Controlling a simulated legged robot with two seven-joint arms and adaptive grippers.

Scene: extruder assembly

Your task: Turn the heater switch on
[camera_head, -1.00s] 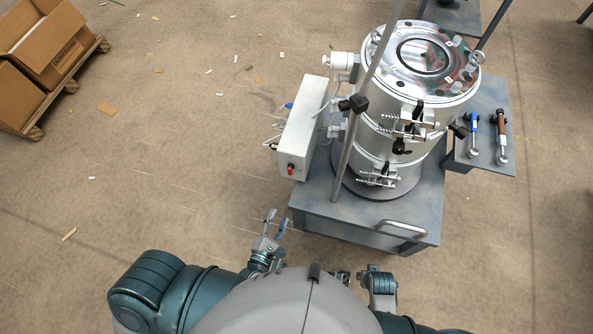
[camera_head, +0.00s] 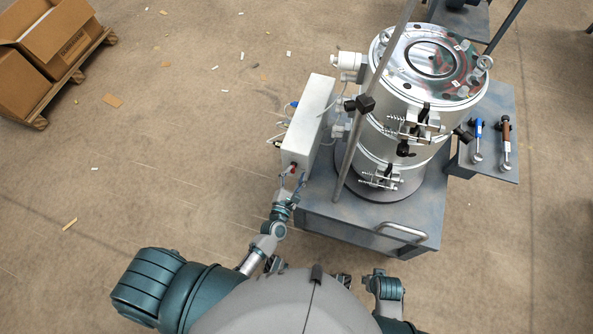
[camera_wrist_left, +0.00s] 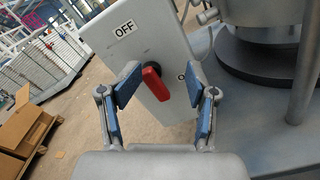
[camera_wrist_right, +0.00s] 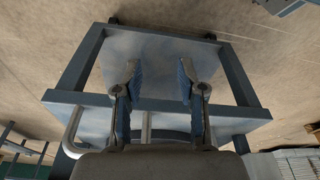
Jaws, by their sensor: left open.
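The heater switch is a red handle on a black base (camera_wrist_left: 153,82) on the front face of a white control box (camera_head: 309,115). In the left wrist view an "OFF" label (camera_wrist_left: 124,29) sits above and left of the handle. The handle leans, with its lower end to the right. My left gripper (camera_head: 292,178) is open at the box's front; in the left wrist view its blue-padded fingers (camera_wrist_left: 160,92) stand on either side of the red handle, apart from it. My right gripper (camera_wrist_right: 158,80) is open and empty, facing the cart's underside.
A metal cylinder (camera_head: 410,125) stands on the grey cart (camera_head: 370,222) right of the box. An upright pole (camera_head: 371,108) rises beside it. Two tools lie on a side shelf (camera_head: 500,170). Cardboard boxes (camera_head: 60,45) are at the far left.

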